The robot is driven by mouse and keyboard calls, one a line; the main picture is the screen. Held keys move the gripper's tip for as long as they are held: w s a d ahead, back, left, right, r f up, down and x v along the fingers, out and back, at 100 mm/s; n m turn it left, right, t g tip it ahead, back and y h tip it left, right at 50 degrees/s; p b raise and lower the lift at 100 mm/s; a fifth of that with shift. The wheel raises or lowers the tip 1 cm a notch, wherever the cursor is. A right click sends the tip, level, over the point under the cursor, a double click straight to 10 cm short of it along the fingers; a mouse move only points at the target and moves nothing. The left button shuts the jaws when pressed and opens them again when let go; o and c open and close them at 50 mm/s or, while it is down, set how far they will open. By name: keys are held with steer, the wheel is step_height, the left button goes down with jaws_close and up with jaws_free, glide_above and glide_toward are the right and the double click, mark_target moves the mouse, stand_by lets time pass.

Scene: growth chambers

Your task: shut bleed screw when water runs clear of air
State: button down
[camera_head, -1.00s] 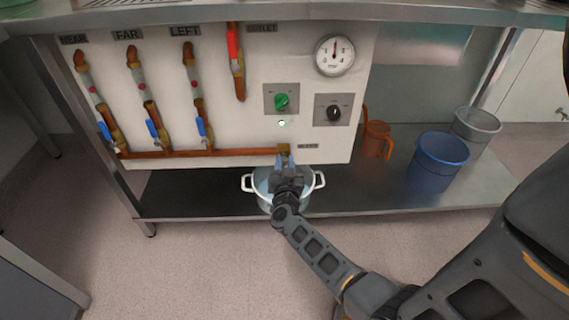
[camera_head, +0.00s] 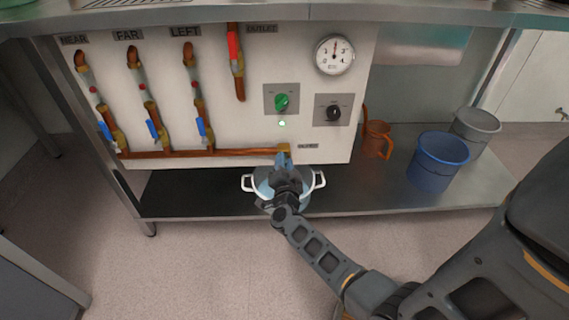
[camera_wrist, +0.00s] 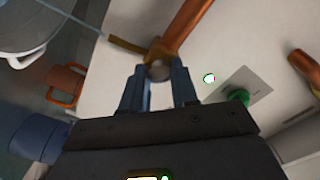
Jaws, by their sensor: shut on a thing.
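The bleed screw (camera_wrist: 158,71) is a small grey round head at the brass end fitting (camera_head: 284,149) of the copper manifold pipe (camera_head: 200,153). My gripper (camera_head: 281,160) reaches up to it from below; in the wrist view its two blue-grey fingers (camera_wrist: 158,82) close on the screw head from both sides. In the head view the fingers and wrist hide the screw. A white two-handled pot (camera_head: 318,181) stands on the shelf under the fitting, with bluish contents partly hidden by my wrist. No water stream can be made out.
The white panel carries a green knob (camera_head: 281,102), a lit lamp (camera_head: 282,124), a black knob (camera_head: 333,113), a gauge (camera_head: 334,55) and several blue-handled valves. An orange jug (camera_head: 376,140), blue bucket (camera_head: 437,163) and grey bucket (camera_head: 475,128) stand right on the steel shelf (camera_head: 400,197).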

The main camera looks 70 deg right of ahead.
steer(key=shift+f+m+b, duration=0.1)
steer(key=shift+m+b, duration=0.7)
steer(key=shift+m, duration=3.4)
steer(key=c, duration=0.9)
jaws_free()
steer(key=shift+o, duration=0.2)
steer(key=p+v, duration=0.2)
steer(key=v, duration=0.5)
steer(key=shift+a, duration=0.4)
steer(key=shift+s+a, duration=0.1)
steer(key=shift+s, duration=0.1)
